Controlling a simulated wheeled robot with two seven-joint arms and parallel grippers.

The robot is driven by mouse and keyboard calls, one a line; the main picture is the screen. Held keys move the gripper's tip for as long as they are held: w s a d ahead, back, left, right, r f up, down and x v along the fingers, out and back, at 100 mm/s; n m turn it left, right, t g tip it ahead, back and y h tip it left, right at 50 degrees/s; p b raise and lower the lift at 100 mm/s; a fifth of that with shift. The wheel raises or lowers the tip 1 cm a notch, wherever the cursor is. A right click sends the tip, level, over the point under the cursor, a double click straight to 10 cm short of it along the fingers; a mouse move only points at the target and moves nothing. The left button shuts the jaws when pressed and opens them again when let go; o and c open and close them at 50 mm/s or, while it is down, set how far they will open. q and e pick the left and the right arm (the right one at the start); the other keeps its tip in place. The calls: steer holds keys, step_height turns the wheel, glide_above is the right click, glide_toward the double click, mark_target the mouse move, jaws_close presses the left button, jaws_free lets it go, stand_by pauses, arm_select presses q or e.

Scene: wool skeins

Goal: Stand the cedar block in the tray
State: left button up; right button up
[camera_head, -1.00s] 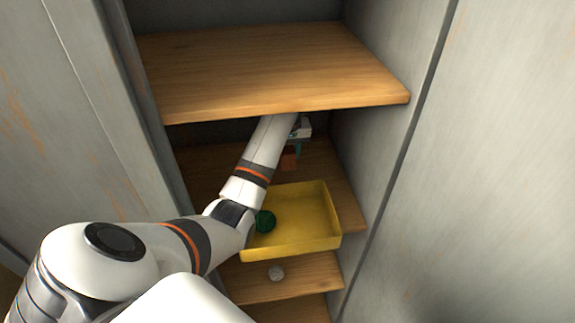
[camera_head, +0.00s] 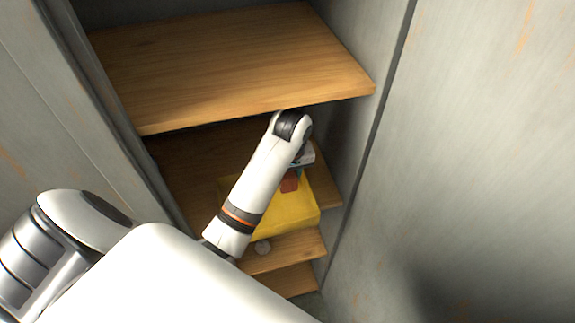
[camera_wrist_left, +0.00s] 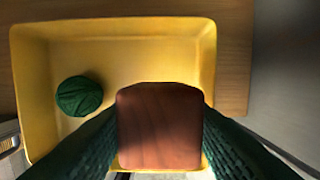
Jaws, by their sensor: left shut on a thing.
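The cedar block (camera_wrist_left: 160,126) is reddish brown and held between the dark green fingers of my left gripper (camera_wrist_left: 160,140) in the left wrist view. In the head view the block (camera_head: 290,183) shows small below my left gripper (camera_head: 296,172), in front of the yellow tray (camera_head: 286,220). In the left wrist view the tray (camera_wrist_left: 207,60) lies beyond the block, which overlaps its near right part. I cannot tell the gap between block and tray floor. My forearm hides the tray's left part in the head view. My right gripper is not in view.
A green wool ball (camera_wrist_left: 79,96) lies in the tray's left part; the tray floor around it is bare. A wooden shelf (camera_head: 230,65) overhangs above. Grey cabinet walls (camera_head: 345,110) close the sides.

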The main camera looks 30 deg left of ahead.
mark_target(287, 189)
arm_select(q)
step_height(287, 189, down, 2)
steer(key=shift+s+d+b, duration=0.1)
steer(key=shift+s+b, duration=0.05)
steer(key=shift+b, duration=0.7)
steer(key=shift+f, duration=0.6)
steer(key=shift+f+p, duration=0.3)
step_height(287, 189, down, 2)
steer(key=shift+f+p, duration=0.15)
steer(key=shift+p, duration=0.2)
steer(key=shift+f, duration=0.45)
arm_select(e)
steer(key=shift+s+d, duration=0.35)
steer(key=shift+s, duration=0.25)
arm_select(q)
steer(key=shift+f, duration=0.1)
